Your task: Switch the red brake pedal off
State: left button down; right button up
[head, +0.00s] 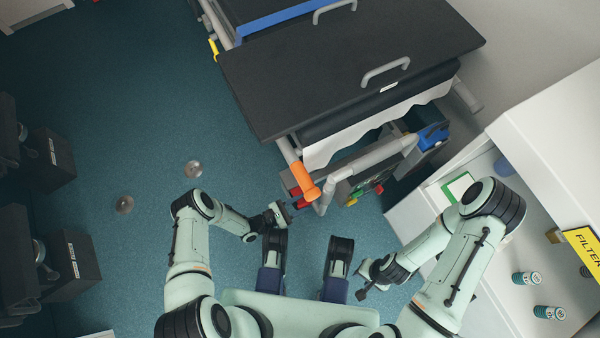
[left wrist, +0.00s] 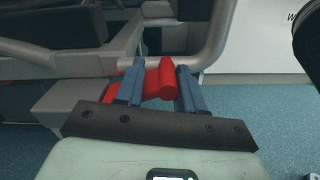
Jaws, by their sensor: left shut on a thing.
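The red brake pedal (left wrist: 167,80) is low at the trolley's frame in the left wrist view, with its rounded end between two blue fingers. My left gripper (left wrist: 160,88) is shut on this red end. In the head view my left gripper (head: 280,212) is at the trolley's near lower corner, below the orange handle (head: 306,183). Only small red patches show there, so the pedal is mostly hidden. My right gripper (head: 363,279) is low at the right of my base, away from the pedal. Its jaws are too small to judge.
The trolley's dark top (head: 340,70) overhangs its grey tube frame (head: 372,155). A white cabinet (head: 540,150) stands close at the right. Dark boxes (head: 70,260) stand at the far left. The blue floor (head: 120,120) between is mostly clear.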

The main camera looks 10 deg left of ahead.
pick_arm(q)
jog(key=shift+s+f, duration=0.15)
jog(key=c, duration=0.7)
grip_release()
jog(key=shift+c, duration=0.2)
jog(key=shift+o, duration=0.2)
jog(key=shift+a, duration=0.1)
jog(key=p+v, duration=0.1)
jog(key=v, duration=1.2)
pick_arm(e)
jog(key=shift+w+a+r+t, duration=0.1)
jog(key=shift+w+r+t, duration=0.15)
jog(key=shift+w, duration=0.3)
jog(key=shift+w+a+r+t, duration=0.15)
jog(key=shift+w+r, duration=0.1)
jog(key=shift+w, duration=0.3)
pick_arm(q)
jog(key=shift+a, duration=0.15)
pick_arm(e)
jog(key=shift+d, duration=0.1)
